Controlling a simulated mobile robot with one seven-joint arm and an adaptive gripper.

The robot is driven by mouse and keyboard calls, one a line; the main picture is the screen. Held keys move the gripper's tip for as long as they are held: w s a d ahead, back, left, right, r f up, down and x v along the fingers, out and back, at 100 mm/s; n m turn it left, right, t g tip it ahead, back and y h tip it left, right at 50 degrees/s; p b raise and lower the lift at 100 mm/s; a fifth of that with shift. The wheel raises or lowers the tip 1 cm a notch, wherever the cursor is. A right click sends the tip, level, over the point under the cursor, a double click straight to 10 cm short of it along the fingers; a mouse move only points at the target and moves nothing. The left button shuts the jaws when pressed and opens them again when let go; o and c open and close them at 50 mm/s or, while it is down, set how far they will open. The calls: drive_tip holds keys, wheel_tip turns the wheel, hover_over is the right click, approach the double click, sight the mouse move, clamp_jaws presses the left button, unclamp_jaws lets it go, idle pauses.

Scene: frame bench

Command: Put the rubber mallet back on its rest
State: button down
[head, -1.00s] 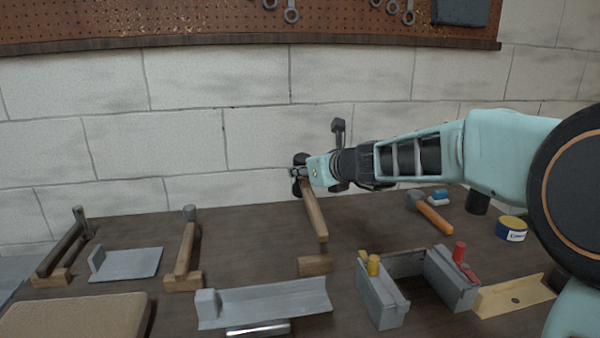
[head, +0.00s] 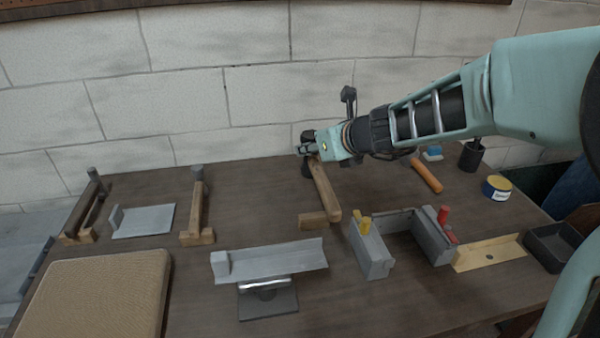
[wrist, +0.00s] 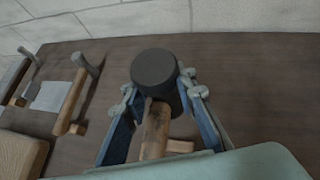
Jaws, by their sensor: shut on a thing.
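The rubber mallet (head: 323,187) has a black head and a wooden handle. My gripper (head: 308,150) is shut on it close to the head, over the back of the bench. In the wrist view, the mallet's black head (wrist: 156,68) shows between the fingertips (wrist: 156,92), with the handle running back beneath them. A small wooden block (head: 312,221), possibly part of the rest, stands just left of the handle's near end. I cannot tell whether they touch. Any part of the rest below the mallet head is hidden.
Two other tools (head: 197,203) (head: 84,211) with wooden blocks stand at left. A grey angled tray (head: 270,262), a grey clamp-like fixture (head: 370,249) with yellow and red pegs, and an orange-handled tool (head: 427,175) surround the area. Bare bench lies left of the mallet.

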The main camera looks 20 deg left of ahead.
drive_tip(key=shift+s+d+r, duration=0.1)
drive_tip(key=shift+s, duration=0.05)
drive_tip(key=shift+w, duration=0.2)
drive_tip(key=shift+w+a+f+b, duration=0.5)
drive_tip(key=shift+w+a+f, duration=0.5)
drive_tip(key=shift+w+f, duration=1.1)
drive_tip(key=shift+w+a+f+b, duration=0.45)
drive_tip(key=shift+w+a+f, duration=0.55)
drive_tip(key=shift+w+f, duration=1.15)
drive_tip(key=shift+w+a+f+b, duration=0.5)
drive_tip(key=shift+w+a+f, duration=0.5)
drive_tip(key=shift+w+f, duration=1.1)
drive_tip(key=shift+s+f, duration=0.25)
drive_tip(key=shift+s, duration=0.05)
drive_tip(key=shift+f, duration=0.15)
drive_tip(key=c, duration=1.6)
unclamp_jaws()
